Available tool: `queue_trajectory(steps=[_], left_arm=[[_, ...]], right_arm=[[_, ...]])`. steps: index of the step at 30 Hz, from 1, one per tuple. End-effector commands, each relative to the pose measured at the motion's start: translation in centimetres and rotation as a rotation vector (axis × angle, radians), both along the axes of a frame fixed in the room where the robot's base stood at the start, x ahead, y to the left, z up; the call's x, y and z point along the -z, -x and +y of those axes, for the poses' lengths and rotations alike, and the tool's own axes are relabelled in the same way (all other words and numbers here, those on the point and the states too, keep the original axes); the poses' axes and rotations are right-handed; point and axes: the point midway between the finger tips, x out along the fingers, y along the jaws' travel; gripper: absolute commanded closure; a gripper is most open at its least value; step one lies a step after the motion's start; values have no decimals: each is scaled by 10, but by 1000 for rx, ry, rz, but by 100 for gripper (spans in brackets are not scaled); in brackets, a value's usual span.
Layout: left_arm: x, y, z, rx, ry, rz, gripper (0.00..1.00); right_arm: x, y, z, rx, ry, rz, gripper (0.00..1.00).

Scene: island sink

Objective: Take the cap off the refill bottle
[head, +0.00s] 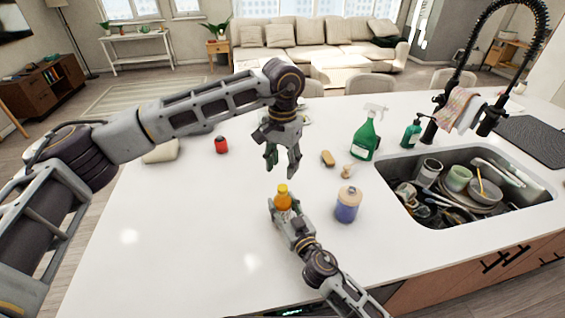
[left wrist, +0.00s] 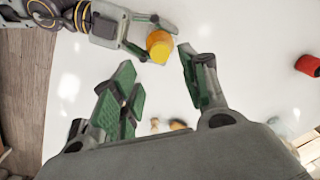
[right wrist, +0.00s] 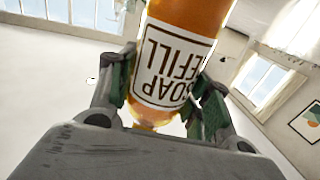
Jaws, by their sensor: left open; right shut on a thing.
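The refill bottle (head: 283,201) is amber with a white label reading "SOAP REFILL", seen close in the right wrist view (right wrist: 175,60). Its yellow cap (head: 283,188) is on top; it also shows from above in the left wrist view (left wrist: 160,52). My right gripper (head: 284,212) is shut on the bottle's body, which stands about upright. My left gripper (head: 282,170) is open and empty, pointing down above the bottle, apart from the cap. In the left wrist view its fingers (left wrist: 160,85) are spread, with the cap beyond them, near the upper gap.
A blue jar with a lid (head: 347,205) stands right of the bottle. A green spray bottle (head: 367,135), a soap dispenser (head: 411,133), a brush head (head: 327,158) and a red can (head: 221,145) stand further back. The sink (head: 400,170) holds dishes. The counter's left front is clear.

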Motion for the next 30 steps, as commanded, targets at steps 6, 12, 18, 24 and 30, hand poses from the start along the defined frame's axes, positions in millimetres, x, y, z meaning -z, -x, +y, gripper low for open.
queue_trajectory(steps=[6, 12, 18, 24, 30], left_arm=[[0, 0, 0, 74, 0, 0, 56], [0, 0, 0, 81, 0, 0, 56], [0, 0, 0, 80, 0, 0, 56], [6, 0, 0, 80, 0, 1, 56], [21, 0, 0, 79, 0, 1, 56]], right_arm=[[0, 0, 0, 0, 0, 0, 100], [0, 0, 0, 0, 0, 0, 100], [0, 0, 0, 0, 0, 0, 100], [0, 0, 0, 0, 0, 0, 100], [0, 0, 0, 0, 0, 0, 100]])
